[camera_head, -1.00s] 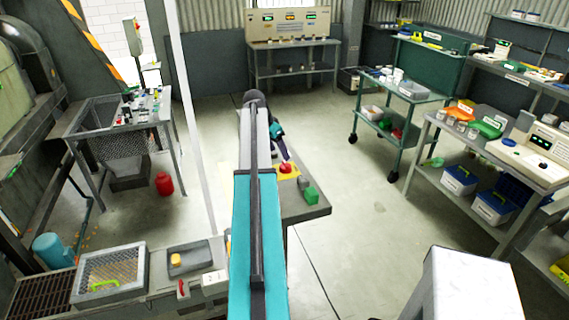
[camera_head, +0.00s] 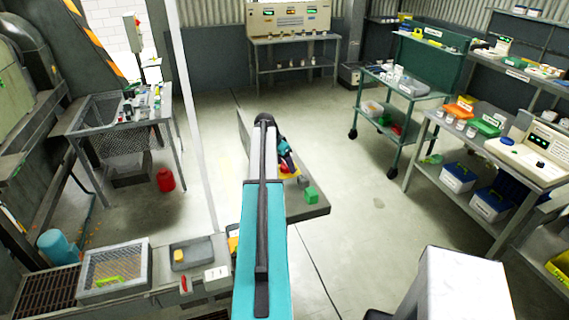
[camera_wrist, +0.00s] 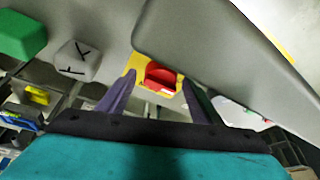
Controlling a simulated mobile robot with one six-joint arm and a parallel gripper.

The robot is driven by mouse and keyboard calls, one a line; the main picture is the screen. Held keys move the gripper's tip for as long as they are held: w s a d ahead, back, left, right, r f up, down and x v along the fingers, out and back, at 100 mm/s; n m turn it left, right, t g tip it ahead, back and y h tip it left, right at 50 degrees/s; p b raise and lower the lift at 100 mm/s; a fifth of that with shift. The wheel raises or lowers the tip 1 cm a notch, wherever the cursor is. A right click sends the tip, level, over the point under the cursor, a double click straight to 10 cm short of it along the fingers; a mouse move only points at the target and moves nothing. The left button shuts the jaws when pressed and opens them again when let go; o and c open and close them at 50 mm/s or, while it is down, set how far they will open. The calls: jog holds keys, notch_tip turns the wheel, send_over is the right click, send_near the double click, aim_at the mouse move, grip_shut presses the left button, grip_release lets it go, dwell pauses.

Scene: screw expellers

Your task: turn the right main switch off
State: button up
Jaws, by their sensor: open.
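A red switch knob (camera_wrist: 160,74) on a yellow plate (camera_wrist: 131,66) shows in the wrist view, between the two finger tips. In the head view the yellow plate (camera_head: 291,175) shows on the grey bench behind my arm, and my gripper mostly covers the red knob. My gripper (camera_wrist: 158,79) is open, with one finger on each side of the knob in the wrist view. I cannot tell whether the fingers touch it. I see only this one red knob on a yellow plate, and its switch position is unclear.
A green block (camera_head: 311,194) and a grey block (camera_head: 303,181) sit beside the switch on the grey bench (camera_head: 308,210). A large grey panel (camera_wrist: 225,50) lies close to the right finger in the wrist view. The floor right of the bench is clear.

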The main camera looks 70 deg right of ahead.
dwell(0.3)
jog(key=c, duration=1)
jog(key=shift+a+f, duration=0.1)
jog(key=shift+f, duration=0.05)
jog(key=shift+c, duration=0.2)
